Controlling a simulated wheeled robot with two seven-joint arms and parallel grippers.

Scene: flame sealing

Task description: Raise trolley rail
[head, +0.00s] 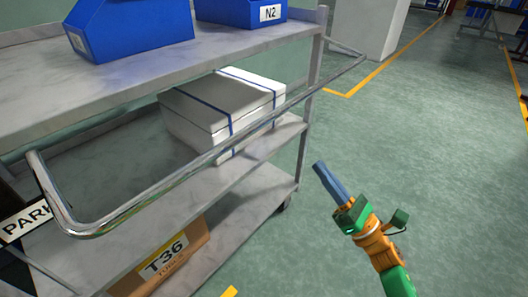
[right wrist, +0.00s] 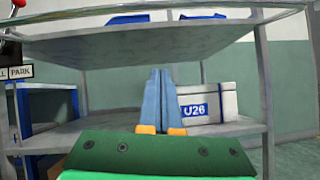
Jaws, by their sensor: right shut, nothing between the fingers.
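The trolley's rail (head: 225,147) is a shiny metal bar that juts out from the end of the grey trolley (head: 120,88) at about top-shelf height. In the right wrist view the rail (right wrist: 110,30) crosses the top of the picture, above the fingers. My right gripper (head: 322,169) has its blue fingers together and empty. In the head view it is right of the trolley and apart from the rail. In the right wrist view its fingers (right wrist: 160,74) point toward the space under the top shelf. My left gripper is not in view.
Blue bins (head: 130,30) stand on the top shelf. A white box with blue bands (head: 215,105) is on the middle shelf. A carton marked T36 (head: 165,262) is at the bottom. A PARK sign (head: 25,220) is at left. The floor at right is clear.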

